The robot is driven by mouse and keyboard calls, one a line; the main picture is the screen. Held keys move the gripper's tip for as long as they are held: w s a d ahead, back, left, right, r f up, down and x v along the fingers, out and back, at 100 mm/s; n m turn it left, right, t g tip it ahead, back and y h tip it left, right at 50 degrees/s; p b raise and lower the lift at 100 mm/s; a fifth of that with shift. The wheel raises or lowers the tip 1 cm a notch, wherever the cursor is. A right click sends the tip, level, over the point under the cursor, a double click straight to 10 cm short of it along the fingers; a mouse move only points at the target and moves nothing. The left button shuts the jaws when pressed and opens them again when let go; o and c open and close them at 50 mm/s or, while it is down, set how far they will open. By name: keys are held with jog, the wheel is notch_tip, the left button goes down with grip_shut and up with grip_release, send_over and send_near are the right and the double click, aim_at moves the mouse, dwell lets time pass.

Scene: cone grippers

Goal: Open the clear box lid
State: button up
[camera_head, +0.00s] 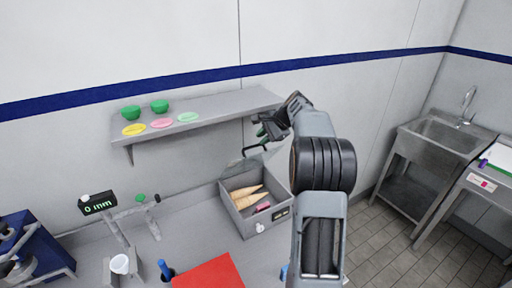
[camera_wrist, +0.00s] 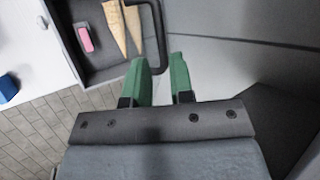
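The grey box (camera_head: 238,218) stands on the counter with tan cones (camera_head: 245,196) and a pink item (camera_head: 262,207) inside. Its clear lid (camera_head: 234,164) appears raised and tilted at the back of the box, with a dark handle (camera_head: 254,148) near its upper edge. The handle also shows in the wrist view (camera_wrist: 159,28). My gripper (camera_head: 266,133) is beside the handle, below the shelf's right end. In the wrist view my green fingers (camera_wrist: 161,75) are apart, and the handle's bend lies at the gap between them. Contact with the handle is unclear.
A wall shelf (camera_head: 200,115) with green bowls and coloured discs is just left of my gripper. A scale display (camera_head: 98,204), a white cup (camera_head: 120,264) and a red block (camera_head: 208,273) are on the counter. A sink (camera_head: 445,135) stands far right.

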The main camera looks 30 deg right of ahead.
jog(key=v, duration=0.6)
jog(key=shift+s+d+r+b, duration=0.2)
jog(key=shift+r+b, duration=0.1)
jog(key=shift+b, duration=0.05)
